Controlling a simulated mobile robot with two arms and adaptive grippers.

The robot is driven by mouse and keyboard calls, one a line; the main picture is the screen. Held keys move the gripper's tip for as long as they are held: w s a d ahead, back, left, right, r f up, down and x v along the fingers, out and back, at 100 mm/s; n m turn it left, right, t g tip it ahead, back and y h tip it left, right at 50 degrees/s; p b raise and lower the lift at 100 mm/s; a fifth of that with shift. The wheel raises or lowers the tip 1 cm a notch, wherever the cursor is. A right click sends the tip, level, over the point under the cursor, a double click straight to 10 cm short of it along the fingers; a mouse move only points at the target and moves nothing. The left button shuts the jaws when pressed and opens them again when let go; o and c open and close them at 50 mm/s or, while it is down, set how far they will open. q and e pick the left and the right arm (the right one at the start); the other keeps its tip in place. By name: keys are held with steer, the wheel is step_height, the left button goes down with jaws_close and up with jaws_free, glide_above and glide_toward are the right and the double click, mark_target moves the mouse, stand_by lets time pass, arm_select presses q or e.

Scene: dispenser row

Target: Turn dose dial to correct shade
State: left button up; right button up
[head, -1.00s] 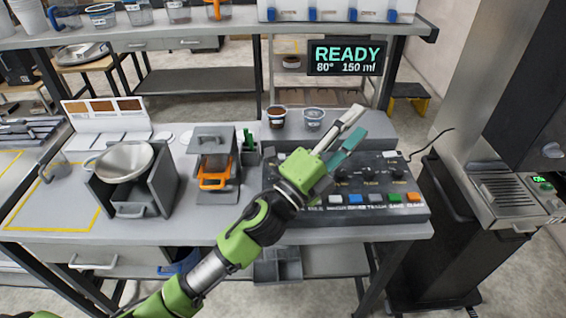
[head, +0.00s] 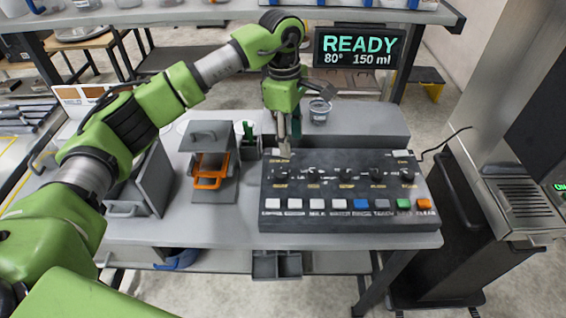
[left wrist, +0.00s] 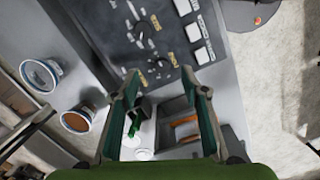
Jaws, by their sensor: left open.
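The dark control panel (head: 335,215) lies on the bench, with a row of black dials and coloured buttons; its labels are too small to read surely, so I cannot tell which is the dose dial. The leftmost dial (head: 281,174) sits just in front of my left gripper (head: 289,142). That gripper is open and empty, pointing down over the panel's back left edge. In the left wrist view, its fingers (left wrist: 163,98) are spread, with a panel dial (left wrist: 163,64) beyond them. The shade card (head: 82,95) is partly hidden by my left arm. My right gripper is not in view.
The display (head: 360,46) reads READY, 80°, 150 ml.

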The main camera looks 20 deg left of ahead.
mark_target(281, 173)
arm_select(q)
steer(key=shift+y, duration=0.5)
steer(key=a+f+p, duration=0.1)
steer(key=f, duration=0.3)
steer(key=f+p, duration=0.2)
steer(key=f, duration=0.1)
steer(key=a+f+p, duration=0.1)
steer(key=f+p, duration=0.1)
steer(key=f, duration=0.2)
steer(key=shift+a+f, duration=0.3)
steer(key=shift+w+f, duration=0.1)
steer(key=shift+f, duration=0.45)
steer(key=c, duration=1.1)
